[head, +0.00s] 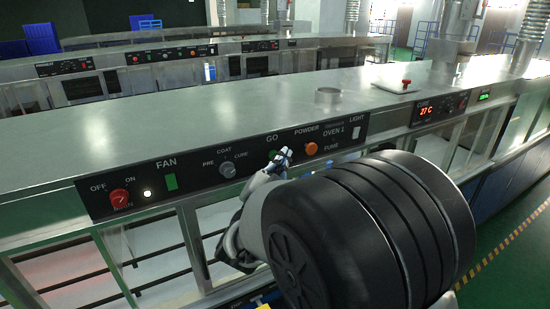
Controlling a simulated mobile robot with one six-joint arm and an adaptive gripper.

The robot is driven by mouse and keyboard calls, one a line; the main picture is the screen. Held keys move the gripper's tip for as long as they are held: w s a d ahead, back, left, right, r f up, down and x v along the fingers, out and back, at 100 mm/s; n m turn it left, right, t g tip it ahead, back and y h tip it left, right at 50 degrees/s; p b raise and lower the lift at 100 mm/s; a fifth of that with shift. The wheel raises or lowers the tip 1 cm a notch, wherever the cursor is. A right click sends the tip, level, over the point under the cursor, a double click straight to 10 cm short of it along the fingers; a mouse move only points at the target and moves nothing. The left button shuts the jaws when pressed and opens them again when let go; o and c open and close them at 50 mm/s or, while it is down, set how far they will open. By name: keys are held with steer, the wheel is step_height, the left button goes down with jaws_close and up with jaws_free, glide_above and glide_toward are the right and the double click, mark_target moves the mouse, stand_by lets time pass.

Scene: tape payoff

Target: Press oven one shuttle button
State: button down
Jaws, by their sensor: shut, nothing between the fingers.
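The oven one control panel (200,181) is a black strip along the front edge of the long steel oven, with the label OVEN 1 at its right part. A green button (272,155) under the word GO is partly hidden by my gripper (283,155). An orange button (310,149) sits under POWDER, right of the gripper. No label reading shuttle is legible. My gripper is shut and empty, its tips at the panel just beside the green button; I cannot tell whether they touch it. My large dark arm link hides the area below and right of the gripper.
A red knob (120,198), a lit white lamp (147,194) and a grey COAT/CURE knob (227,170) are further left. A red emergency button (406,83) stands on the steel top. A 27 C display (426,110) is at right. More ovens stand behind.

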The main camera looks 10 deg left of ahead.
steer(key=shift+s+d, duration=0.35)
steer(key=shift+s, duration=0.15)
steer(key=s+d, duration=0.1)
steer(key=s+d+b, duration=0.1)
steer(key=s+b, duration=0.1)
steer(key=s, duration=0.1)
steer(key=shift+s+d, duration=0.1)
steer(key=shift+d, duration=0.3)
steer(key=s+d+f+n+g+y+b, duration=0.1)
steer(key=s+d+f+n+g, duration=0.2)
steer(key=s, duration=0.7)
steer(key=s+d+f+n+g+y+b, duration=0.1)
steer(key=s+d+f+n+g, duration=0.2)
steer(key=s, duration=0.8)
steer(key=s+d+f+n+g+y+b, duration=0.1)
steer(key=s+d+f+n+g, duration=0.2)
steer(key=s+d+f+g, duration=0.4)
steer(key=s+d+g, duration=0.1)
steer(key=s+d, duration=0.2)
steer(key=s, duration=0.1)
steer(key=shift+n+g+y, duration=0.3)
steer(key=shift+y, duration=0.1)
steer(key=shift+w+a+f, duration=0.1)
stand_by(0.6)
